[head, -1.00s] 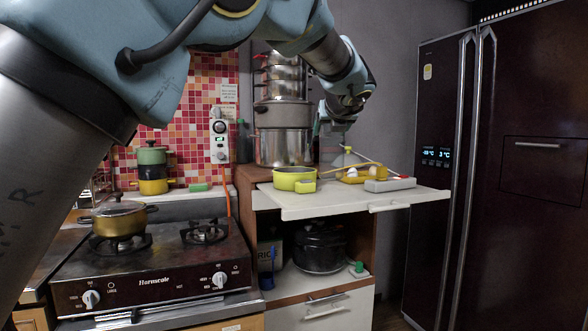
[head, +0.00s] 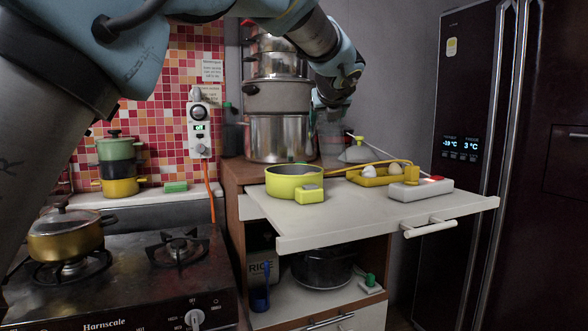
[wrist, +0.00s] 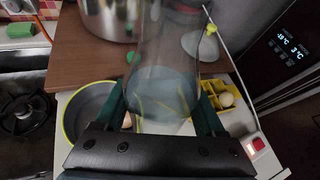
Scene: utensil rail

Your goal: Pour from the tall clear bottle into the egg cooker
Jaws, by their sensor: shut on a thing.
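The tall clear bottle (wrist: 163,75) stands between my gripper's fingers in the wrist view, see-through, with liquid-like tint low down. In the head view the bottle (head: 332,135) is faint below my gripper (head: 332,104), beside the steel pots at the back of the counter. My gripper (wrist: 165,112) is shut on the bottle. A lime-green round pot with a small box on its front, which looks like the egg cooker (head: 294,182), sits open-topped on the pull-out board, in front and left of the bottle. Its rim (wrist: 68,118) shows left of my gripper in the wrist view.
A yellow tray (head: 381,181) with eggs and a grey power strip (head: 421,189) with a red switch lie on the right of the white board (head: 350,215). A yellow cord crosses there. A white funnel-like thing (head: 355,153) stands behind. Stacked steel pots (head: 281,138) rise at left.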

